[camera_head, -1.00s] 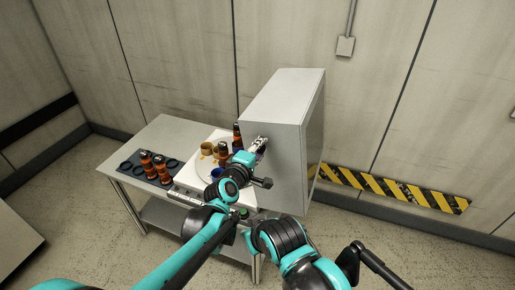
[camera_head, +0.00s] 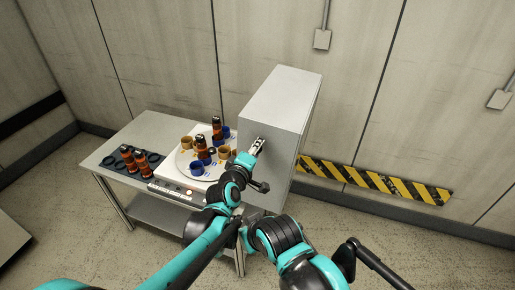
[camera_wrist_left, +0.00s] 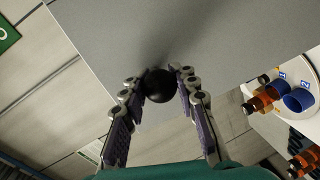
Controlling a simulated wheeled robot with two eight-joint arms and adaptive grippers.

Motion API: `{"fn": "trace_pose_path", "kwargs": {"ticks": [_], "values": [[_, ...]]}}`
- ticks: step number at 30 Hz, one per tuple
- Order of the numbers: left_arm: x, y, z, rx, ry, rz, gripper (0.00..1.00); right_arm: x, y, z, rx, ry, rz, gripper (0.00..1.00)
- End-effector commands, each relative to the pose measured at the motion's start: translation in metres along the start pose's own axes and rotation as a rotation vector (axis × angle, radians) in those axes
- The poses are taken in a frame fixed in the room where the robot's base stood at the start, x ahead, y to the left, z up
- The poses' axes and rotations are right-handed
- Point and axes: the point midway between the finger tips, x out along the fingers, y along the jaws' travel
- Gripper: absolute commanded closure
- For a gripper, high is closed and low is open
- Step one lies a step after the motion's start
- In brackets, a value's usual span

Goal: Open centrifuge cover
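The centrifuge cover (camera_head: 270,110) is a large grey box at the right end of the bench. It stands to the right of the round white rotor plate (camera_head: 181,160), which is in open view.
Blue and yellow cups and orange tubes stand on the rotor plate. A dark rack (camera_head: 113,161) with orange tubes lies left of the centrifuge's front panel (camera_head: 178,189). The bench (camera_head: 150,125) is clear at its back left. A wall stands close behind.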

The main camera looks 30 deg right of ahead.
Motion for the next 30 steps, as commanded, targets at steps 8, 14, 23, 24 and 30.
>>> {"fn": "trace_pose_path", "kwargs": {"ticks": [8, 14, 23, 24, 30], "values": [[0.0, 0.0, -0.001, 0.0, 0.001, 0.001, 0.49, 0.0, 0.0, 0.0, 0.0, 0.0, 0.0, 1.0], [-0.004, 0.0, -0.001, 0.0, 0.001, 0.0, 0.49, 0.0, 0.0, 0.0, 0.0, 0.0, 0.0, 1.0], [-0.059, 0.0, -0.001, 0.0, 0.002, 0.0, 0.49, 0.0, 0.0, 0.0, 0.0, 0.0, 0.0, 1.0], [-0.068, 0.0, -0.001, -0.001, 0.002, 0.0, 0.49, 0.0, 0.0, 0.0, 0.0, 0.0, 0.0, 1.0], [-0.103, 0.0, -0.001, 0.0, 0.001, 0.0, 0.49, 0.0, 0.0, 0.0, 0.0, 0.0, 0.0, 1.0]]}}
